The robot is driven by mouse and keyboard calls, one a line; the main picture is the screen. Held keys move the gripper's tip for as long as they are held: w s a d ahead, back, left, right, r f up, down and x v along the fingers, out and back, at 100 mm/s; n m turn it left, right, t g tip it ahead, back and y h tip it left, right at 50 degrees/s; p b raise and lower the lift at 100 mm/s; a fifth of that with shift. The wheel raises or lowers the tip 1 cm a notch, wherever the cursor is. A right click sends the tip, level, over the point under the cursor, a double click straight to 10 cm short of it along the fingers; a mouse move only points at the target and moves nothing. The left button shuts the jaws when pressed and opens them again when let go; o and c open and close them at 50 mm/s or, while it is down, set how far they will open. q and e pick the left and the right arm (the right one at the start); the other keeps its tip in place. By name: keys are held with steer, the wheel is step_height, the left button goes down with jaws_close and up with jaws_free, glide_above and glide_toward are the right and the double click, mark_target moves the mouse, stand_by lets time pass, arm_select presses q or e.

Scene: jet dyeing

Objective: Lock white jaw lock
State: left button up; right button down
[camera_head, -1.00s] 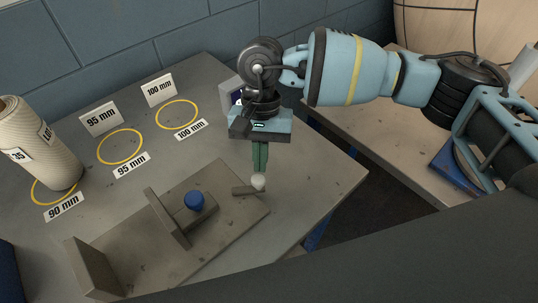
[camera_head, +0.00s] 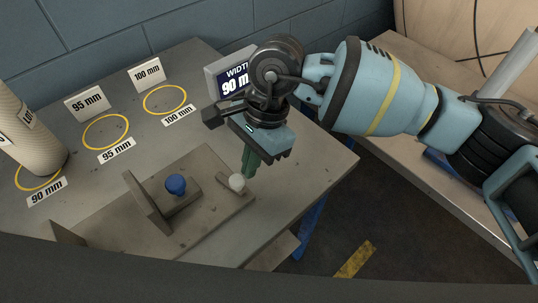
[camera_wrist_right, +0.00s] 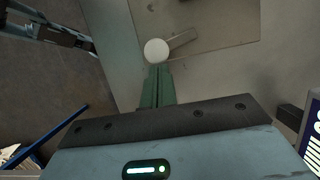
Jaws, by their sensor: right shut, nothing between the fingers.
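The white jaw lock has a round white knob (camera_head: 237,183) at the end of a short grey lever, on the right part of the grey metal fixture (camera_head: 205,213). In the wrist view the white knob (camera_wrist_right: 156,51) lies just beyond my fingertips, with the lever (camera_wrist_right: 182,40) running to the right and slightly up from it. My right gripper (camera_head: 247,172) points down with its green fingers together and empty. Its tips are close beside the knob; I cannot tell whether they touch it. My left gripper is not in view.
A blue knob (camera_head: 175,184) sits on a block between the lever and an upright plate (camera_head: 147,203). Yellow rings with size cards and a yarn-like roll (camera_head: 30,135) are at left. A width display (camera_head: 231,84) stands behind my right gripper. Floor shows right of the table.

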steer(key=shift+s+a+m, duration=0.1)
steer(key=shift+s+m, duration=0.2)
steer(key=shift+s, duration=0.1)
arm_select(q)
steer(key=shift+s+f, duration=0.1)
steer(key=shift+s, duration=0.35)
arm_select(e)
steer(key=shift+s, duration=0.25)
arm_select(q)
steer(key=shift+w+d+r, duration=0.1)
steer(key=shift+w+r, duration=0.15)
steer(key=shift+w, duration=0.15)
